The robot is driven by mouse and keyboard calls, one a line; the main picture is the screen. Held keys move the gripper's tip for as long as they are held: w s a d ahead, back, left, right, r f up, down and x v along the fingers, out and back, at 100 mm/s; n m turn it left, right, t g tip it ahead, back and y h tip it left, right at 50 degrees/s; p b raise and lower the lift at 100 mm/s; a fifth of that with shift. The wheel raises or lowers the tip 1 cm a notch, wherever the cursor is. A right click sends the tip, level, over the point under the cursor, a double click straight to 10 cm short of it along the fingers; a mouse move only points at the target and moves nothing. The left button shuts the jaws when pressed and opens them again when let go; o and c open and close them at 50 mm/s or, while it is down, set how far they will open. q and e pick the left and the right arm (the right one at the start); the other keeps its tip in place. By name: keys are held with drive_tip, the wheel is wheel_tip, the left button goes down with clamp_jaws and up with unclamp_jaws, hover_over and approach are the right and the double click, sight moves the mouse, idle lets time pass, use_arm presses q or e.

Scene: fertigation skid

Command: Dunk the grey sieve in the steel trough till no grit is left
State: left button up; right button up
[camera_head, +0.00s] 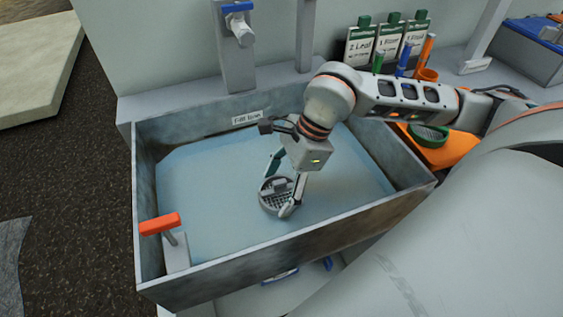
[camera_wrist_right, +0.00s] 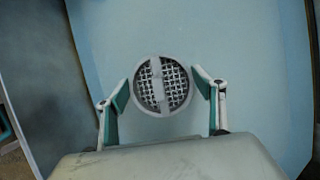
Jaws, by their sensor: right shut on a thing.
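The grey sieve (camera_head: 270,203) is a small round mesh basket with a bar across its top. The steel trough (camera_head: 340,232) holds pale blue water. My right gripper (camera_head: 281,182) reaches down into the trough, shut on the sieve. In the right wrist view the sieve (camera_wrist_right: 162,86) sits between the two fingers of the right gripper (camera_wrist_right: 162,90), its mesh looking clear at this size. The sieve is at or near the water surface; I cannot tell how deep. My left gripper is not in view.
An orange-handled valve (camera_head: 160,224) stands at the trough's front left corner. A blue-topped tap (camera_head: 239,24) is on the wall behind. A green ring (camera_head: 430,134) lies on an orange tray (camera_head: 445,155) right of the trough.

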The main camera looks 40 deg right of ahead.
drive_tip(key=shift+w+r, duration=0.1)
drive_tip(key=shift+r, duration=0.45)
drive_tip(key=shift+r+p, duration=0.5)
drive_tip(key=shift+r, duration=0.1)
drive_tip(key=shift+r+p, duration=0.85)
drive_tip(key=shift+r, duration=0.6)
drive_tip(key=shift+r+p, duration=0.5)
drive_tip(key=shift+r, duration=0.7)
drive_tip(key=shift+r+p, duration=0.7)
drive_tip(key=shift+r, duration=0.2)
drive_tip(key=shift+r+p, duration=0.55)
drive_tip(key=shift+r, duration=0.35)
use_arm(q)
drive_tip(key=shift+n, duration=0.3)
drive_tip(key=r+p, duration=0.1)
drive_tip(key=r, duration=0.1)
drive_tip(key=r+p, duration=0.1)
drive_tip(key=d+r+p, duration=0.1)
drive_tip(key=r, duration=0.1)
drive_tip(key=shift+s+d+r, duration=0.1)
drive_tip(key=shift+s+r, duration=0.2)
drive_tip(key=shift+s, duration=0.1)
use_arm(e)
wheel_tip(320, 180, up, 5)
drive_tip(key=shift+f, duration=0.1)
